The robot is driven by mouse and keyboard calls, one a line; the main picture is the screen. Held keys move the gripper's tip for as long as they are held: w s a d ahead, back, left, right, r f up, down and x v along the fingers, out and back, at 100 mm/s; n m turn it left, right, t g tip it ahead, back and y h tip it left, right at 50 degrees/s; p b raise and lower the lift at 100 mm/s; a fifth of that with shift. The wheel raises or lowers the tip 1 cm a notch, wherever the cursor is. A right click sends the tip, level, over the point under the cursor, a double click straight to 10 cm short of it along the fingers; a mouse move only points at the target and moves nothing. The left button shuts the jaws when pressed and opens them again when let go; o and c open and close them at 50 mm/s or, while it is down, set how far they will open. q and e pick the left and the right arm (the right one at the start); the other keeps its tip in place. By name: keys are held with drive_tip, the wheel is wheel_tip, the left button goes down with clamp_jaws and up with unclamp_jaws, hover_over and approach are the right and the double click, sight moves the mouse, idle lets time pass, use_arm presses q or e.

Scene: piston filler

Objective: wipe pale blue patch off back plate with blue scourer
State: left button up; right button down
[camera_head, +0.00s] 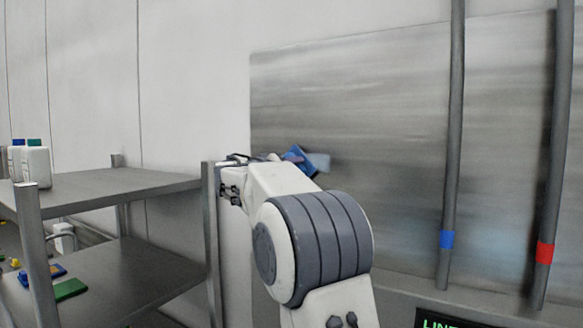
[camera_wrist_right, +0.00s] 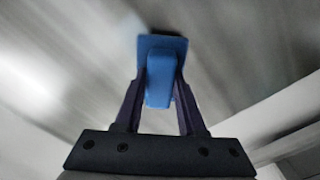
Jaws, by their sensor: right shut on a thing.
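My right gripper (camera_wrist_right: 160,88) is shut on the blue scourer (camera_wrist_right: 160,62), gripping its raised handle, with the flat pad facing the back plate. I cannot tell whether the scourer touches the plate. My right forearm hides the plate below. My left gripper is not in view.
Two vertical pipes, one with a blue band (camera_head: 447,239) and one with a red band (camera_head: 545,253), stand before the plate's right side. A metal shelf unit (camera_head: 130,184) at left holds white bottles (camera_head: 36,165) and a green pad (camera_head: 70,289). A dark display (camera_head: 450,318) is at lower right.

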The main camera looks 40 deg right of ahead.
drive_tip(key=shift+x, duration=1)
